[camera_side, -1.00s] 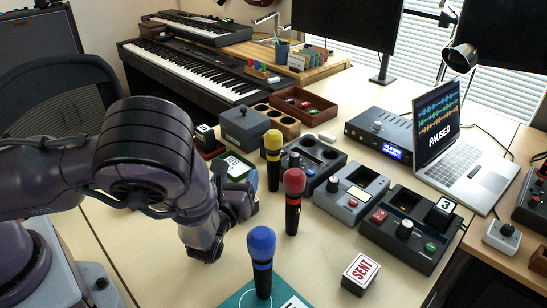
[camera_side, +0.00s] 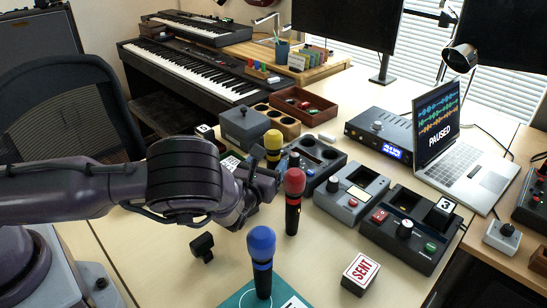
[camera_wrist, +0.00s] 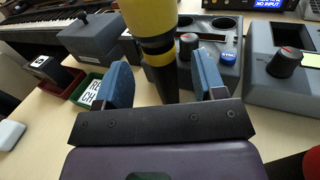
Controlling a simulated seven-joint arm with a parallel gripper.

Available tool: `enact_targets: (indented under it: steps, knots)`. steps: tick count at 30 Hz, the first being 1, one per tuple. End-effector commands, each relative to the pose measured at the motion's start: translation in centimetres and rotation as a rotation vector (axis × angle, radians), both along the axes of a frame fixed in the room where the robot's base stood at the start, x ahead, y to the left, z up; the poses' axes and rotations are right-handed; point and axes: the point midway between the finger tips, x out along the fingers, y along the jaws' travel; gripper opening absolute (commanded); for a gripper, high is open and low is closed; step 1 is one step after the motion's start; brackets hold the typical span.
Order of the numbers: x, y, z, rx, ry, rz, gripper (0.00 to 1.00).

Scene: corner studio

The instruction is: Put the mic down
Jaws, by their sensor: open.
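Three microphones stand upright in the side view: a yellow one (camera_side: 273,141), a red one (camera_side: 294,183) and a blue one (camera_side: 261,243). The blue one is at a teal mat (camera_side: 236,299) at the front; the red one is on bare table. The yellow one's lower part is hidden behind my gripper (camera_side: 268,168). In the wrist view my gripper (camera_wrist: 165,80) is open. The yellow microphone (camera_wrist: 152,25) rises just beyond and between its blue-padded fingers, with no visible grip on it. A red edge, likely the red microphone, shows at lower right there (camera_wrist: 312,163).
A dark two-well box (camera_side: 317,160), a grey device (camera_side: 351,192) and a black control box (camera_side: 410,230) stand to the right. A SENT block (camera_side: 360,272) is at the front. A small black object (camera_side: 203,247) lies left of the blue microphone. A laptop (camera_side: 465,160) reads PAUSED.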

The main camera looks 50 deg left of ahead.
Motion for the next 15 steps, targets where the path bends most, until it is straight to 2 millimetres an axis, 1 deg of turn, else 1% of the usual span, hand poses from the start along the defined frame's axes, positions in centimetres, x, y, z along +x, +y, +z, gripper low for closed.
enact_targets:
  steps: [1,3,6,13,14,15]
  knots:
    - [0.8,0.3,0.1,0.0,-0.003,0.001,0.64]
    - [1.7,0.7,0.1,-0.001,-0.001,0.001,0.64]
    - [2.4,0.9,0.1,0.0,-0.001,0.0,0.64]
    - [2.5,1.0,0.1,0.0,0.0,0.0,0.64]
    - [2.5,1.0,0.1,0.0,0.0,0.0,0.61]
    - [2.5,1.0,0.1,0.0,0.0,0.0,0.52]
